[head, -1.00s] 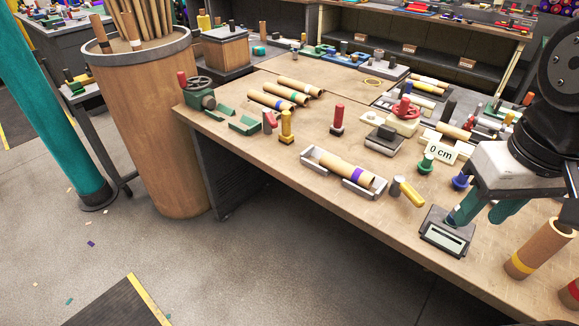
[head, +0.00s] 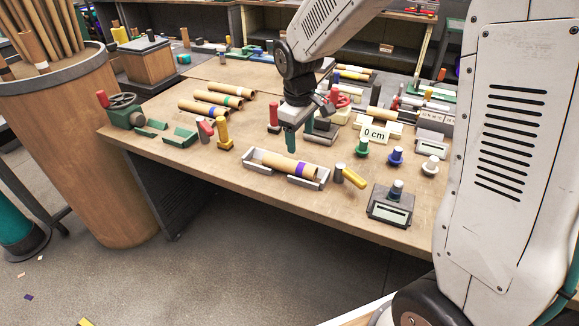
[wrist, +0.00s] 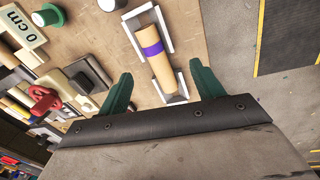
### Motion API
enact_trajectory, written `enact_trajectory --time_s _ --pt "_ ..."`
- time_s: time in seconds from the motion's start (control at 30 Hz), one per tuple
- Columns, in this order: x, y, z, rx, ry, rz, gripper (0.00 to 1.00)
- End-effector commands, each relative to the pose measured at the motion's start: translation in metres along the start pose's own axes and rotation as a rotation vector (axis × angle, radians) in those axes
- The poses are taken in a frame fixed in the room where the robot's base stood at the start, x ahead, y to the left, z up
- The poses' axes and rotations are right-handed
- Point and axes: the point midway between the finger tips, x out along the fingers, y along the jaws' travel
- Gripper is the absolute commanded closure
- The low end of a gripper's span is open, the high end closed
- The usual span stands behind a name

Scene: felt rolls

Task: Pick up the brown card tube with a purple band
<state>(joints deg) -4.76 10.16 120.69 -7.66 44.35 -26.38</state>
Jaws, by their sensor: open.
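The brown card tube with a purple band (head: 283,165) lies on its side in a grey cradle (head: 318,180) near the front edge of the workbench. In the wrist view the tube (wrist: 158,68) lies ahead of my gripper, its near end roughly between the two green fingers. My gripper (head: 291,142) hangs above the bench just behind the tube in the head view. In the wrist view my gripper (wrist: 159,80) is open, with nothing between its fingers, apart from the tube.
Several banded tubes (head: 215,98) lie at the bench's left. A yellow-handled tool (head: 354,179) and a grey scale (head: 390,205) stand right of the cradle. A red-topped post (head: 273,115) stands behind it. A "0 cm" sign (head: 375,134) is to the right.

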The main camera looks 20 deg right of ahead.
Motion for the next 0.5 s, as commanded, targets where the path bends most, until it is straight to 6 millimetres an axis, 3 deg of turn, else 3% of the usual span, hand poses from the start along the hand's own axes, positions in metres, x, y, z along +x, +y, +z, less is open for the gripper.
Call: enact_trajectory --time_s 0.03,0.2,0.5 --pt "0.018 0.003 -0.011 -0.032 -0.008 -0.003 0.34" --pt "0.057 0.01 -0.038 -0.117 -0.009 0.001 0.34" --pt "0.09 0.012 -0.048 -0.152 -0.009 0.001 0.34"
